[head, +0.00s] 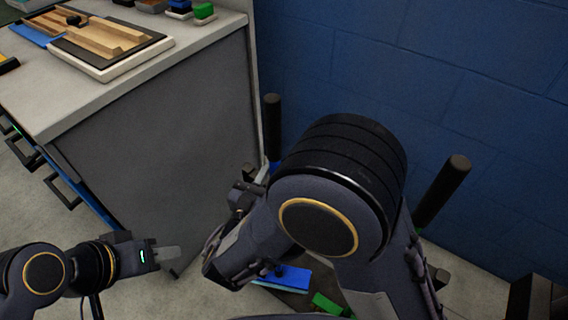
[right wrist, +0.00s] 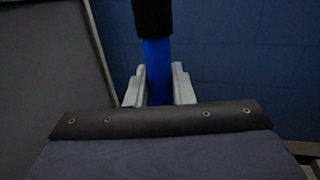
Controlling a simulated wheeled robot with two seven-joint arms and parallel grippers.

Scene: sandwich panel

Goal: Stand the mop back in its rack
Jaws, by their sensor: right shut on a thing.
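The mop (head: 272,128) stands near the bench's end, its black grip up and a short piece of blue shaft below. In the right wrist view, the blue shaft (right wrist: 158,72) runs between the fingers of my right gripper (right wrist: 158,88), which is shut on it just below the black grip. A flat blue head (head: 288,277) and a green piece (head: 325,303) lie low over a dark surface; my right arm hides how they join the shafts. My left gripper (head: 168,254) is low at the left, away from the mop; its finger gap is unclear. No rack can be clearly made out.
A second black-gripped handle (head: 441,190) leans at the right by the blue wall (head: 450,70). A grey bench (head: 205,50) with a board and small coloured items stands at the left. A dark box-like thing (head: 535,298) is at the lower right.

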